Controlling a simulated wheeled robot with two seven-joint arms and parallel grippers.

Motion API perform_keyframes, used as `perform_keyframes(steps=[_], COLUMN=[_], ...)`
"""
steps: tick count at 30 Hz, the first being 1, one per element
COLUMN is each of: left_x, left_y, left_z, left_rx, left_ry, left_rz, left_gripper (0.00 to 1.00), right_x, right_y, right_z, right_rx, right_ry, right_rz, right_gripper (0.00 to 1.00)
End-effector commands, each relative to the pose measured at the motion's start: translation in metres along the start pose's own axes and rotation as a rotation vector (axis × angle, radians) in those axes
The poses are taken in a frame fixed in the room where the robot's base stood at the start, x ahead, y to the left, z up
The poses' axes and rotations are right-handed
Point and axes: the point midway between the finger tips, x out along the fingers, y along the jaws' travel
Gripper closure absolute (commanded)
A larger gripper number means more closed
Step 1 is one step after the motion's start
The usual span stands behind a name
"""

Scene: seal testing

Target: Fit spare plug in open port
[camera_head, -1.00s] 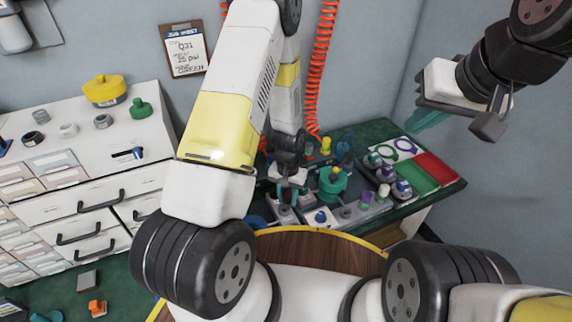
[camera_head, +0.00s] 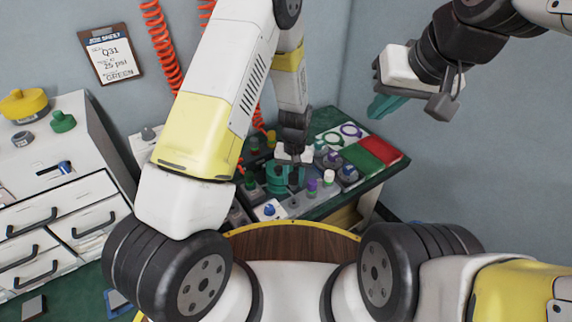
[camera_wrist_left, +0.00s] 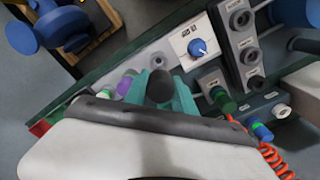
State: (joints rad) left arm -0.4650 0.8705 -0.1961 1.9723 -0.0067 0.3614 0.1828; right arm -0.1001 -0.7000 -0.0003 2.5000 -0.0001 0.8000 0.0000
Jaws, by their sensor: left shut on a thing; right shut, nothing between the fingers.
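The lower end of this piece is hidden. A grey block with several dark round ports (camera_wrist_left: 248,52) stands to the right in that view. I cannot tell which port is the open one. My right gripper (camera_head: 385,105) is shut and empty, raised in the air right of the table.
A box with a blue knob (camera_head: 269,210) sits near the table's front edge. Purple-capped (camera_head: 312,186) and other small fittings stand nearby. Green (camera_head: 354,159) and red (camera_head: 382,148) areas lie at the table's right. Orange coiled hoses (camera_head: 163,45) hang behind; a drawer cabinet (camera_head: 60,215) stands left.

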Motion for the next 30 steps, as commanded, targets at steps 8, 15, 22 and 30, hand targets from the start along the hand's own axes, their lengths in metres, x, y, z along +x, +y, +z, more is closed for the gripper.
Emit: perform_keyframes(steps=[8,15,22,30], left_x=[0.012,0.032,0.047,0.054], left_y=[0.001,0.001,0.001,0.001], left_z=[-0.002,-0.001,-0.001,-0.002], left_rx=[0.0,0.0,0.0,0.0], left_ry=[-0.001,-0.001,-0.001,0.001], left_rz=[0.0,0.0,0.0,0.001], left_gripper=[1.0,1.0,1.0,1.0], right_x=[0.0,0.0,0.0,0.0], right_y=[0.0,0.0,0.0,0.0], right_z=[0.0,0.0,0.0,0.0], right_rx=[0.0,0.0,0.0,0.0], right_ry=[0.0,0.0,0.0,0.0], right_rz=[0.0,0.0,0.0,0.0], right_gripper=[1.0,1.0,1.0,1.0])
